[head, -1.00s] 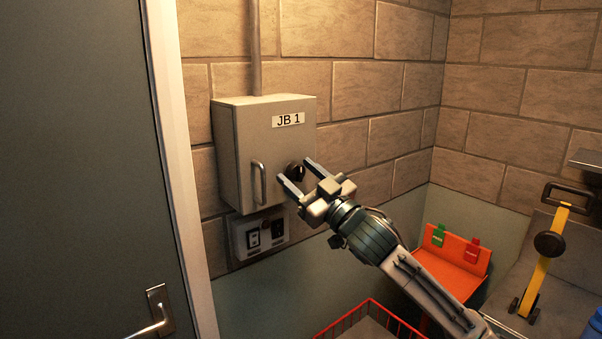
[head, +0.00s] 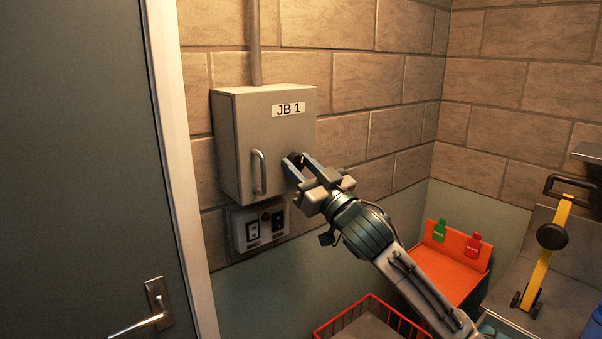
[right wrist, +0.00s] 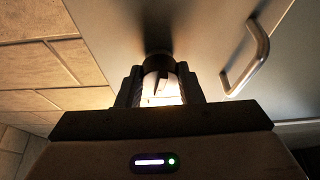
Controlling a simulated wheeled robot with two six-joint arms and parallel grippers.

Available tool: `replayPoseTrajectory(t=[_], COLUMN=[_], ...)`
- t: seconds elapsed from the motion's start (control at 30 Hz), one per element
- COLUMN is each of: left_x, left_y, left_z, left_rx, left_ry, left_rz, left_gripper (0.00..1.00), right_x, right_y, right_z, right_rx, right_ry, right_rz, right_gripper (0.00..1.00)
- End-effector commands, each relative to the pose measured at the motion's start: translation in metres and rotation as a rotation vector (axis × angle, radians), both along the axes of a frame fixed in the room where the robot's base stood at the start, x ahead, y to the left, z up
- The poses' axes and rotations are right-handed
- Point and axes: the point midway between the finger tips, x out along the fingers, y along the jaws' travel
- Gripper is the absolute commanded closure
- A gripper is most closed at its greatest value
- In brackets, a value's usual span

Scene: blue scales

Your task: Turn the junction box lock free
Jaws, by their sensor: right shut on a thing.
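The grey junction box (head: 240,135), labelled JB 1, is mounted on the brick wall with its door shut. Its dark round lock (head: 297,158) is on the right side of the door, mostly hidden by my fingers. My right gripper (head: 300,166) is at the door, shut on the lock. In the right wrist view the lock (right wrist: 158,66) sits between the two fingertips of my right gripper (right wrist: 160,90). The box's handle (head: 259,171) stands left of the lock, and it also shows in the right wrist view (right wrist: 252,62). My left gripper is not in view.
A switch plate (head: 260,226) is on the wall just under the box. A grey door (head: 75,150) fills the left. A red wire basket (head: 370,318), an orange tray with tags (head: 455,268) and a yellow-handled tool (head: 547,260) are at lower right.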

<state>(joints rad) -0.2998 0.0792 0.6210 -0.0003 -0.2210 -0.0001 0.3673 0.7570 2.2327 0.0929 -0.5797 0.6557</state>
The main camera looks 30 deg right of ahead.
Motion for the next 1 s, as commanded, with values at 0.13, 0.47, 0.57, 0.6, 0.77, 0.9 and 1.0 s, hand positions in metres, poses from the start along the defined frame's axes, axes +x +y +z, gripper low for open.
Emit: replayPoseTrajectory(t=[0.13, 0.47, 0.57, 0.6, 0.77, 0.9, 1.0], left_x=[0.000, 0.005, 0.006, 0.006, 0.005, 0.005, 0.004], left_y=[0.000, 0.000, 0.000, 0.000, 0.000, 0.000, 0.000], left_z=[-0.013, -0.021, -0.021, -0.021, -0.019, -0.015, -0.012], left_rx=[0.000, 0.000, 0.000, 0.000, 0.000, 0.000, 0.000], left_ry=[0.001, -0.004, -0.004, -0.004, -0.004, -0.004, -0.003], left_rz=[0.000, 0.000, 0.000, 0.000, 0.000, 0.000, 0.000], left_gripper=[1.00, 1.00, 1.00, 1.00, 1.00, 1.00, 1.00], right_x=[-0.001, -0.001, -0.001, 0.000, 0.000, 0.000, 0.000], right_y=[0.002, 0.003, 0.003, 0.004, 0.004, 0.005, 0.005], right_z=[-0.002, 0.001, 0.002, 0.002, 0.003, 0.004, 0.005], right_rx=[0.136, 0.449, 0.544, 0.583, 0.733, 0.866, 0.958], right_ry=[0.006, 0.031, 0.040, 0.043, 0.055, 0.066, 0.073], right_rz=[0.002, 0.003, 0.002, 0.003, 0.002, 0.002, 0.001], right_gripper=[0.89, 0.89, 0.89, 0.89, 0.89, 0.89, 0.89])
